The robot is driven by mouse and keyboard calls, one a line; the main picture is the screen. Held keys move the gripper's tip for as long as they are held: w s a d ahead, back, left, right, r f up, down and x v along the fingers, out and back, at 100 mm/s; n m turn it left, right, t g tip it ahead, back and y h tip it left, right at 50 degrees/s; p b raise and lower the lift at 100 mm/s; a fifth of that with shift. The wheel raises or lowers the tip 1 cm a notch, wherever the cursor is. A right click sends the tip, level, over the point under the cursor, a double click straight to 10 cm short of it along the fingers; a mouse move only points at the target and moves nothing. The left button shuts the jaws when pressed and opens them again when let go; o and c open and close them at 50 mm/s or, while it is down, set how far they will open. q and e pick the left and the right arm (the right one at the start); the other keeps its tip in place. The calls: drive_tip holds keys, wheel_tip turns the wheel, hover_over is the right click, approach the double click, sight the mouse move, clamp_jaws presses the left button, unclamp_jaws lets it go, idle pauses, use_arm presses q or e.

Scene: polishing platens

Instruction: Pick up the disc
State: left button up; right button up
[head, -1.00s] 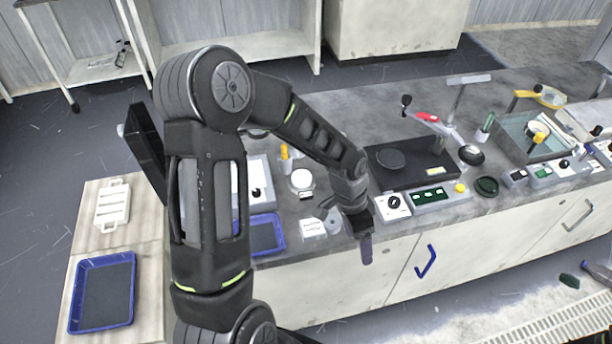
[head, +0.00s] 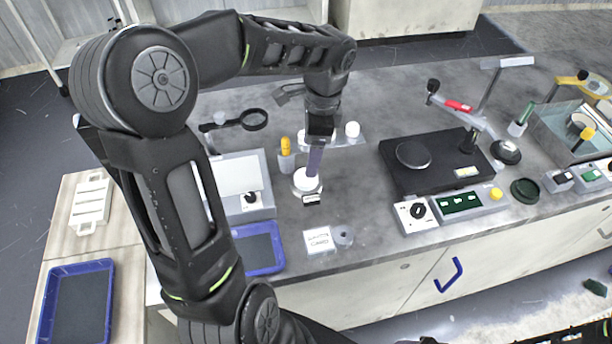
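My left gripper (head: 315,168) points down in the head view, its purple-grey fingers just over a round white disc (head: 307,183) on a small metal stand. I see the fingers edge-on, so their opening and any contact with the white disc are unclear. Other round pieces are in view: a dark disc (head: 413,155) on a black polishing unit (head: 430,178), a dark green round piece (head: 525,190) to its right, and a grey ring (head: 344,235) near the bench's front edge. Which one the task means is not clear.
A white card (head: 318,240) lies beside the grey ring. A yellow-topped bottle (head: 286,150), a grey box (head: 243,180) and a magnifier (head: 252,120) stand around my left gripper. A blue tray (head: 258,250) is at the front left. The grey bench (head: 375,235) has clear room at front.

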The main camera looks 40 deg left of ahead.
use_arm(q)
drive_tip(key=shift+w+a+f, duration=0.15)
drive_tip(key=shift+f, duration=0.05)
drive_tip(key=shift+r, duration=0.15)
drive_tip(key=shift+s+f, duration=0.2)
drive_tip(key=shift+f, duration=1.15)
drive_tip(key=shift+s+a+f, duration=0.1)
drive_tip(key=shift+a+f, duration=0.05)
drive_tip(key=shift+f, duration=1.15)
drive_tip(key=shift+s+a+f, duration=0.1)
drive_tip(key=shift+f, duration=1.2)
